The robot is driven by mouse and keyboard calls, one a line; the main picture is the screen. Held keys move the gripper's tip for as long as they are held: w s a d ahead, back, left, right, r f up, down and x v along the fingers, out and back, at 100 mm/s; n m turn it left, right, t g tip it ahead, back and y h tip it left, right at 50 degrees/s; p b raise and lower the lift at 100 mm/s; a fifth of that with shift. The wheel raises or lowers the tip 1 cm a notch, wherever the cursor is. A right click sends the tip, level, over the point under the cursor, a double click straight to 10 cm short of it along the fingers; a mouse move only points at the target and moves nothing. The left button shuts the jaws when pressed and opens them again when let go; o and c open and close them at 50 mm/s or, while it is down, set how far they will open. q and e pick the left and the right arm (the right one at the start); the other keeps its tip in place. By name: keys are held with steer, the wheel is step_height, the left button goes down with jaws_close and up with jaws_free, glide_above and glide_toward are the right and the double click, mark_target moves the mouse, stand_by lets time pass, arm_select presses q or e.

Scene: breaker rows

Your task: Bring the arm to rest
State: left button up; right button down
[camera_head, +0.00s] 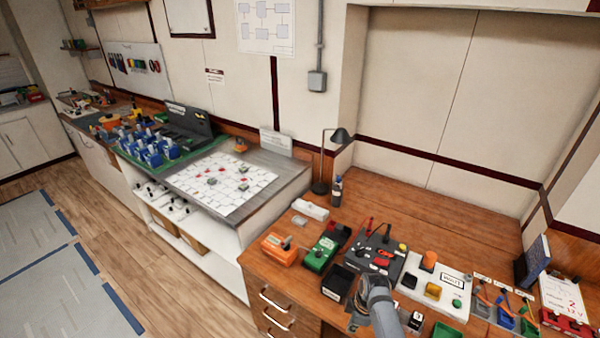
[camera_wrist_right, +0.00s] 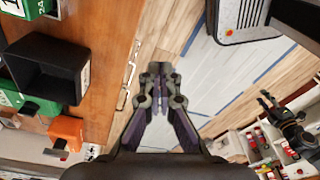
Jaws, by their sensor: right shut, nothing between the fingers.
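My right arm (camera_head: 382,308) reaches in at the bottom of the head view, in front of the wooden bench's edge. In the right wrist view my right gripper (camera_wrist_right: 160,72) points down toward the floor. Its fingertips are together with nothing between them. It hangs beside the bench front, clear of the drawer handle. A dark gripper (camera_wrist_right: 270,100), which looks like my left one, shows at the right of the wrist view. Its jaws are too small to judge. The left arm does not show in the head view.
The wooden bench (camera_head: 440,215) carries an orange box (camera_head: 279,249), a green meter (camera_head: 323,254), a black bin (camera_head: 338,283) and a white panel (camera_head: 435,287). A shelf unit with a white grid board (camera_head: 222,180) stands to the left. Open floor (camera_head: 150,260) lies at left.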

steer(key=s+d+f+m+b, duration=0.25)
steer(key=s+f, duration=0.35)
steer(key=f, duration=0.3)
steer(key=s+d+f+m+h+b, duration=0.15)
steer(key=s+f+m, duration=0.25)
steer(key=s+f, duration=0.4)
steer(key=s+d+f+m+b, duration=0.25)
steer(key=s+f, duration=0.25)
steer(key=f, duration=0.5)
arm_select(q)
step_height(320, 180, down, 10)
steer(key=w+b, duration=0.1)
steer(key=b, duration=0.1)
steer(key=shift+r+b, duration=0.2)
steer(key=shift+b, duration=0.15)
arm_select(e)
steer(key=s+d+f+m, duration=0.2)
steer(key=s+f+m, duration=0.1)
steer(key=s, duration=0.6)
steer(key=s+d+f+m+t, duration=0.1)
steer(key=s+d+f+m, duration=0.2)
steer(key=s+f, duration=0.3)
steer(key=s, duration=0.4)
steer(key=shift+s+d+f+h, duration=0.2)
steer(key=shift+s+d+h, duration=0.05)
steer(key=shift+d+h, duration=0.1)
